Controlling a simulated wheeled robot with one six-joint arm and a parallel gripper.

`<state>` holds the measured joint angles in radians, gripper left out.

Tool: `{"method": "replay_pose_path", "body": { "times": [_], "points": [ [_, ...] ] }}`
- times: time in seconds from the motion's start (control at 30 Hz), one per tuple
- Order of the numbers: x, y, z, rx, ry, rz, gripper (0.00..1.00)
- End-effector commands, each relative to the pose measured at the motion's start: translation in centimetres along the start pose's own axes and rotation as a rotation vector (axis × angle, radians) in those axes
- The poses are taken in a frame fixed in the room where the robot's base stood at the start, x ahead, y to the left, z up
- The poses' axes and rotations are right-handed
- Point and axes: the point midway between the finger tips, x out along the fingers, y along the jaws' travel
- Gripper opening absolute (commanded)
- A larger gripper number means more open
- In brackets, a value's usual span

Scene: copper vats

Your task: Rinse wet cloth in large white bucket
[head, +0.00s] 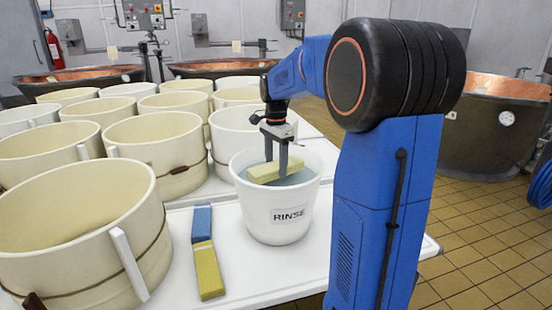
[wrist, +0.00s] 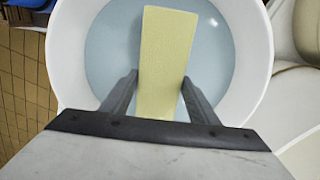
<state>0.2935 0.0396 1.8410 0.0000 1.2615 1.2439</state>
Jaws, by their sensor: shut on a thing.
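A white bucket (head: 277,222) labelled RINSE stands on the white table, with bluish water (wrist: 108,45) inside. My gripper (head: 275,172) reaches down into the bucket from above. It is shut on a pale yellow, block-shaped cloth (head: 264,174), held at about the water surface inside the rim. In the wrist view the yellow cloth (wrist: 163,65) lies lengthwise between the two fingers, with water around it. I cannot tell how deep its underside sits in the water.
A blue cloth (head: 202,222) and another yellow cloth (head: 209,270) lie on the white table (head: 180,285) left of the bucket. Several cream cheese moulds (head: 80,235) crowd the table's left and back. Copper vats (head: 505,120) stand behind on the tiled floor.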

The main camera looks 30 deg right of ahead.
Motion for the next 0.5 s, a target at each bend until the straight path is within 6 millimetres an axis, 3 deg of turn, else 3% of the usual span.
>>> {"method": "replay_pose_path", "body": {
  "times": [0.5],
  "points": [
    [4.1,0.0,0.0,0.000,0.000,0.001,0.26]
  ]
}}
